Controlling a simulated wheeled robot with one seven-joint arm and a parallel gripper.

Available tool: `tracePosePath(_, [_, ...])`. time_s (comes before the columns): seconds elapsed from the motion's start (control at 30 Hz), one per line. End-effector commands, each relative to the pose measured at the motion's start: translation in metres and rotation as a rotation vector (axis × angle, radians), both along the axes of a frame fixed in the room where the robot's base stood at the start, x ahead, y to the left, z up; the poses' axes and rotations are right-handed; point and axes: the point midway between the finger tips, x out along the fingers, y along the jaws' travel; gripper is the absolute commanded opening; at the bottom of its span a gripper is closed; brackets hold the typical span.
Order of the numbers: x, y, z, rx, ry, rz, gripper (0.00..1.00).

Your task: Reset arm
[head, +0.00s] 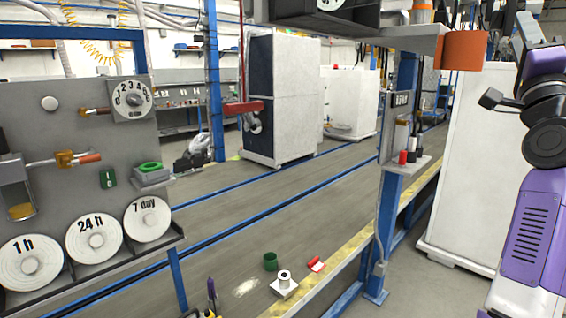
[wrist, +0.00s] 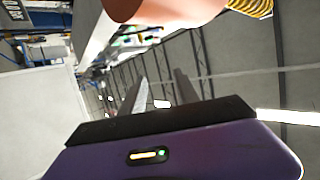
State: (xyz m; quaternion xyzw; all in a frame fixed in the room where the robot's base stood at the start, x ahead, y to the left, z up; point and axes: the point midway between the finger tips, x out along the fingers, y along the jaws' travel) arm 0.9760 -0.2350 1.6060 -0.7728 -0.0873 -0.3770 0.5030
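My arm (head: 535,225), purple with black joints, stands raised along the right edge of the head view. Its upper end is cut off by the frame, and I cannot make out the fingers there. In the wrist view my gripper (wrist: 160,90) shows as two grey fingers beyond a dark palm, apart from each other. Nothing is held between them. The wrist camera looks up past the fingers towards the ceiling. An orange rounded thing (wrist: 165,8) is close above the fingers in the wrist view, apart from them.
An orange cylinder (head: 465,50) hangs at the end of a grey overhead shelf (head: 405,38), near my arm. A blue post (head: 390,205) stands left of the arm. A panel (head: 60,130) with dials and labelled reels is at left.

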Motion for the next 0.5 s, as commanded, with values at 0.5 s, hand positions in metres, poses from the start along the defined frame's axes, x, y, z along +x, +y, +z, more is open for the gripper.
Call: tracePosePath(0.5, [-0.054,0.05,-0.213,-0.383,0.223,-0.345,0.38])
